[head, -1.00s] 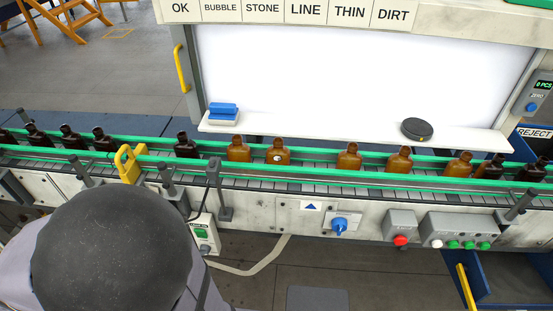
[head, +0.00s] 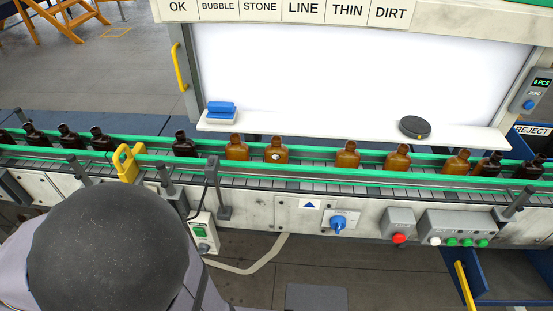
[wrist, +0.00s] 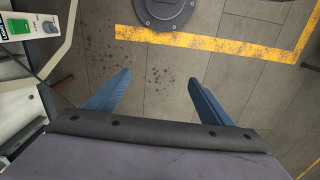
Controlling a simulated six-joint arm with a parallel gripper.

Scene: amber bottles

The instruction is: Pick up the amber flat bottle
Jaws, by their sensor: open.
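Several amber flat bottles stand on the conveyor in the head view. They include one at the left of the lit panel (head: 237,150), one with a pale round mark (head: 269,150), one near the middle (head: 347,157), one further right (head: 397,161) and one at the right (head: 457,165). Darker brown bottles (head: 185,147) stand to the left and at the far right. My gripper (wrist: 158,79) is open and empty in the wrist view, its two blue fingers apart above the floor. No bottle shows between or near them. The gripper is not visible in the head view.
Green rails (head: 330,170) run along both sides of the conveyor. Behind it are a white shelf (head: 330,132) with a blue block (head: 221,112) and a black disc (head: 414,127). A yellow clamp (head: 126,164) and posts stand at the front. A floor plate (wrist: 164,12) shows below.

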